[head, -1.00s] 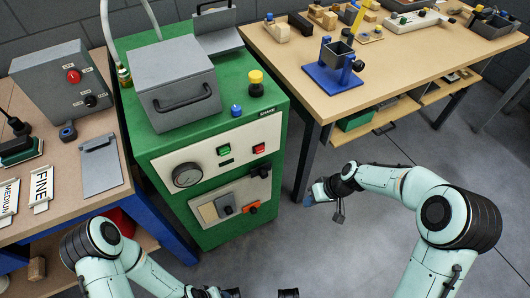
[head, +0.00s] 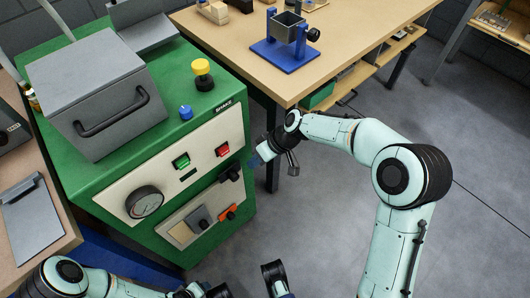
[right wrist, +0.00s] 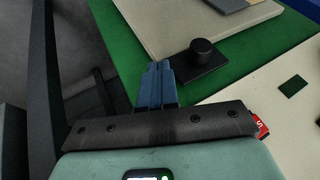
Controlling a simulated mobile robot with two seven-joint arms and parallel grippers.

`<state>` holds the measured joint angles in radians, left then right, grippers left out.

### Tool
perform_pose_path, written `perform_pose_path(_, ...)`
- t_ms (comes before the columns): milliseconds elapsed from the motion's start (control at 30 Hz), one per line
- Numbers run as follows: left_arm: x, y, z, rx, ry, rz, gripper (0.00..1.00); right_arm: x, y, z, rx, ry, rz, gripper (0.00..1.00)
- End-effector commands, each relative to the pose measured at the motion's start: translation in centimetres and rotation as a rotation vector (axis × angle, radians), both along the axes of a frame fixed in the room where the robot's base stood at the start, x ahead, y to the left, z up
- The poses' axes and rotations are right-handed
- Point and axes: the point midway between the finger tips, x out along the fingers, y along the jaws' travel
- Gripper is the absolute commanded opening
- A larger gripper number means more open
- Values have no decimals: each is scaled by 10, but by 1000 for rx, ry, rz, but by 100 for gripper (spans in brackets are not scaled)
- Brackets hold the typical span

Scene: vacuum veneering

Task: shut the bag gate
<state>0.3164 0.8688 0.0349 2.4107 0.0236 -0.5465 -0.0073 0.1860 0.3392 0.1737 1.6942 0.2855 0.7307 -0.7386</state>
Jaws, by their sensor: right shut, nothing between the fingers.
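No label marks the bag gate. A black plate with a round knob (head: 231,172) sits on the machine's front at the right edge, between the two panels; the right wrist view shows its knob (right wrist: 203,50) close up. A grey plate (head: 199,220) sits on the lower panel beside an orange part (head: 229,212). My right gripper (head: 256,160) is just right of the black knob. Its blue fingers (right wrist: 158,80) are shut and empty, beside the black plate; whether they touch it I cannot tell. My left arm shows at the bottom edge, its fingers not visible.
The green machine (head: 236,94) carries a gauge (head: 145,202), a green button (head: 181,161) and a red button (head: 223,150). A wooden table (head: 228,40) with a blue-based fixture (head: 284,53) stands behind my right arm. Grey floor (head: 305,205) is clear to the right.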

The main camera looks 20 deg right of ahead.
Motion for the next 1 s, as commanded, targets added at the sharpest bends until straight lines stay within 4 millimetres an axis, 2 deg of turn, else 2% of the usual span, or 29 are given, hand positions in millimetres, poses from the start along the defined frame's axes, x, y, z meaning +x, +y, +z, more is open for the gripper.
perform_pose_path(33, 2, 1, -2, 1, -4, 1, 56, -4, 11, 1, 1, -4, 7, 0)
perform_pose_path(200, 5, 2, -3, 6, -13, 5, 56, -9, 28, -1, 1, -2, 4, 0)
perform_pose_path(700, 6, 3, -3, 7, -15, 6, 56, -12, 37, -2, 1, -2, 2, 0)
perform_pose_path(1000, -1, -1, 2, -1, 1, -2, 56, -31, 89, -1, 1, -2, 7, 0)
